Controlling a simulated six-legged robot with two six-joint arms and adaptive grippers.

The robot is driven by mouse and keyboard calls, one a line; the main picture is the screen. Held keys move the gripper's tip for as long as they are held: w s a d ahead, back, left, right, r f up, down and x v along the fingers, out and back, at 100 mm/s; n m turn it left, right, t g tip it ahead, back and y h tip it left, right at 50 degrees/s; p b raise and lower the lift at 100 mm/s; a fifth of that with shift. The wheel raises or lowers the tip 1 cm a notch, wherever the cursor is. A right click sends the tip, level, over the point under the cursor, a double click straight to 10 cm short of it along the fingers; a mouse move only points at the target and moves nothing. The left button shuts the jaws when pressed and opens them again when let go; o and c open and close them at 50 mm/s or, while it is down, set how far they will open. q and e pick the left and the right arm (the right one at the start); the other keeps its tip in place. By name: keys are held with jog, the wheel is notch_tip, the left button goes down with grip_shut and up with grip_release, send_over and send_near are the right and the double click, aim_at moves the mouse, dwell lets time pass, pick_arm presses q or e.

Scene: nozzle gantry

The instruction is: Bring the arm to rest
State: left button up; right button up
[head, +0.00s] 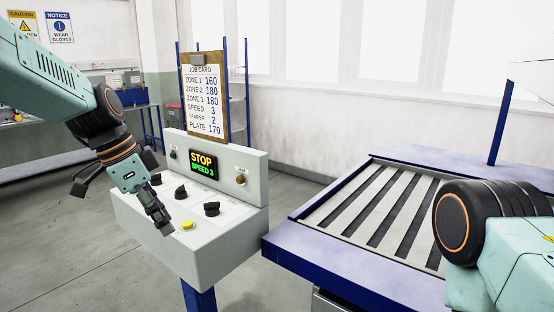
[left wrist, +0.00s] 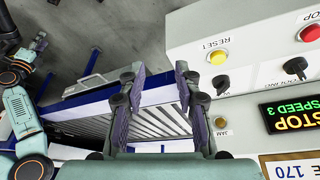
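My left gripper (head: 122,208) is over the sloped top of the grey control box (head: 168,247) in the head view. Its two dark fingers are spread with nothing between them. It shows open and empty in the left wrist view (left wrist: 160,82), beside the box. The box carries black knobs, a yellow button (head: 188,225) and a display (head: 203,163) reading STOP, SPEED 3. I cannot tell whether a finger touches the box. My right arm (head: 500,240) is at the lower right; its gripper is outside the head view. A small dark end of an arm (left wrist: 38,42) shows in the left wrist view, too small to read.
A job card (head: 202,100) on a clipboard stands above the box. A blue-framed table with slats (head: 370,205) is to the right, close to the box. A red stop button (left wrist: 309,33) is on the box. Open floor (head: 60,230) lies to the left.

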pick_arm(q)
jog(key=s+a+f+n+g+y+b, duration=0.1)
jog(key=s+f+n, duration=0.3)
jog(key=f, duration=1)
jog(key=s+a+f+n+y+b, duration=0.15)
jog(key=s+f, duration=0.55)
jog(key=f, duration=0.8)
jog(key=s+f+n, duration=0.3)
jog(key=s+f, duration=0.3)
jog(key=s, duration=0.6)
jog(key=s+d+f+n+y+b, duration=0.1)
jog(key=s+f+n, duration=0.3)
jog(key=s, duration=0.9)
notch_tip(320, 180, down, 2)
jog(key=shift+f+g, duration=0.1)
jog(key=shift+g, duration=0.2)
pick_arm(e)
jog(key=f, duration=0.2)
jog(key=w+f, duration=0.1)
jog(key=shift+a+f, duration=0.1)
jog(key=shift+f, duration=0.3)
